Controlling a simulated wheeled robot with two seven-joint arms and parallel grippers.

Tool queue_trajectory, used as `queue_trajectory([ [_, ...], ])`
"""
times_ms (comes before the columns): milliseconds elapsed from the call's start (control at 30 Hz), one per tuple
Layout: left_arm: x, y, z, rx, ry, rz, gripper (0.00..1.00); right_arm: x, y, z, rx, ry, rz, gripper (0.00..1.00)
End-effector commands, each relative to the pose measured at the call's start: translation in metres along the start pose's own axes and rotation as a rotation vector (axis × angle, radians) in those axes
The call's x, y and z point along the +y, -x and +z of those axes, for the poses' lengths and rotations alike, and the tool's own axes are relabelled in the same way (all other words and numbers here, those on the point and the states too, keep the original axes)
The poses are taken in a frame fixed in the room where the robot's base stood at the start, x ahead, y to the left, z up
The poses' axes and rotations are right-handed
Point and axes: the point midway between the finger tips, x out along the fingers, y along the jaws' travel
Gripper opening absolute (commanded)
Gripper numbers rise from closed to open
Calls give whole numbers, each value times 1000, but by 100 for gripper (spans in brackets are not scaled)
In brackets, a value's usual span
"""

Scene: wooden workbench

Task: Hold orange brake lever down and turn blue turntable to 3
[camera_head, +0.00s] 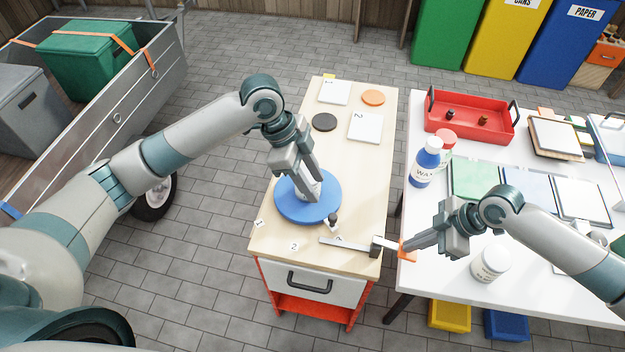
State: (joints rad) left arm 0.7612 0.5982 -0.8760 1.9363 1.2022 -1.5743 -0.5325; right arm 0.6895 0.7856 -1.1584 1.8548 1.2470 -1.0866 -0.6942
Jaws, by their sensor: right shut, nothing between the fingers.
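The blue turntable (322,209) lies on the light wooden bench top. My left gripper (308,190) points down over its middle, at a whitish part there; whether its fingers are closed is hard to see. A small dark knob with a pale base (332,222) is at the turntable's front right edge. Number labels 1 (259,223) and 2 (293,246) lie in front of it; another label by the grey bar is mostly covered. The orange brake lever end (404,253) sticks out past the bench's right edge. My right gripper (412,246) is shut and empty at the orange end, seemingly touching it.
A grey bar (345,246) and dark block lie along the bench's front right. White cards (365,128), an orange disc (373,97) and a black disc (324,122) lie behind the turntable. A white table (440,272) with bottles (426,163) and a jar (490,263) stands right.

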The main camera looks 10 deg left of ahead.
Motion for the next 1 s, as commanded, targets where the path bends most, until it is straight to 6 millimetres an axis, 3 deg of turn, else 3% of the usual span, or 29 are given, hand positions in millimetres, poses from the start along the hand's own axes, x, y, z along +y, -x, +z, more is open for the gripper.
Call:
queue_trajectory([
  [1000,0,51,-21,0,0,0,38,0,54,-30,0,0,0,0],
])
